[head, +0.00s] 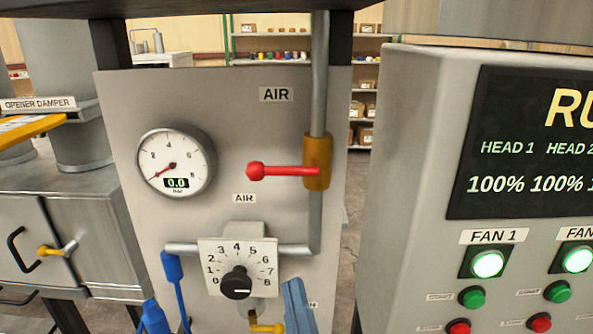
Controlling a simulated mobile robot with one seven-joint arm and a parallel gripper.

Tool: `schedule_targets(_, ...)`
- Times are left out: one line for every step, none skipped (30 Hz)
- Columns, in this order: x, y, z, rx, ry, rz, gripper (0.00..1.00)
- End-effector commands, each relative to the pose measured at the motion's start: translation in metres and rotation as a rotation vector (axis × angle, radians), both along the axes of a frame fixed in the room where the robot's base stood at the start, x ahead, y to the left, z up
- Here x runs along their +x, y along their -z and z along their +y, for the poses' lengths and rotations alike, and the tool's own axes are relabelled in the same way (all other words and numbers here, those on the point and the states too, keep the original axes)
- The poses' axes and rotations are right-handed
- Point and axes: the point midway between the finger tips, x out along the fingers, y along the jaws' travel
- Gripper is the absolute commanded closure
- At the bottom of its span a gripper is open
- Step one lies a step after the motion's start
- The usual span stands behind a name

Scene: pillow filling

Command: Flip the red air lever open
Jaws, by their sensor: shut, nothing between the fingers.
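The red air lever (285,171) sticks out to the left, level, from a brass-coloured valve body (318,178). The valve sits on a vertical grey pipe (320,75), so the lever stands crosswise to that pipe. A round red knob ends the lever on its left. The lever is in full view with nothing touching it. An AIR label (276,94) is above it and another AIR label (244,198) is below left. The round gauge (175,163) left of the lever reads 0.0. I cannot make out my gripper in the head view.
A numbered dial with a black knob (236,284) sits below the lever. Blue hose ends (172,268) are at the lower left, and a blue-grey piece (298,306) is at the lower right. A control cabinet (418,150) stands close on the right. Open space lies in front of the lever.

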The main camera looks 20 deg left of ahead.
Motion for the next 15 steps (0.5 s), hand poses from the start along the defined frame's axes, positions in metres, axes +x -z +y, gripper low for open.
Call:
schedule_targets(-0.0012,0.0001,-0.0003,0.029,-0.011,0.018,1.00)
schedule_targets(-0.0016,0.0007,-0.0005,0.042,-0.016,0.024,1.00)
schedule_targets(-0.0020,0.0013,-0.0006,0.054,-0.021,0.029,1.00)
schedule_targets(-0.0022,0.0016,-0.0007,0.059,-0.022,0.031,1.00)
schedule_targets(-0.0022,0.0018,-0.0007,0.060,-0.023,0.032,1.00)
schedule_targets(-0.0022,0.0020,-0.0007,0.062,-0.024,0.032,1.00)
schedule_targets(-0.0022,0.0020,-0.0007,0.061,-0.024,0.031,1.00)
schedule_targets(-0.0022,0.0020,-0.0007,0.060,-0.023,0.031,1.00)
schedule_targets(-0.0021,0.0019,-0.0007,0.059,-0.023,0.030,1.00)
schedule_targets(-0.0021,0.0019,-0.0007,0.059,-0.023,0.030,1.00)
schedule_targets(-0.0021,0.0019,-0.0007,0.058,-0.022,0.030,1.00)
schedule_targets(-0.0020,0.0016,-0.0006,0.058,-0.022,0.030,1.00)
schedule_targets(-0.0016,0.0011,-0.0004,0.058,-0.022,0.029,1.00)
schedule_targets(-0.0009,0.0005,-0.0001,0.058,-0.023,0.029,1.00)
schedule_targets(0.0007,-0.0010,0.0008,0.058,-0.023,0.029,1.00)
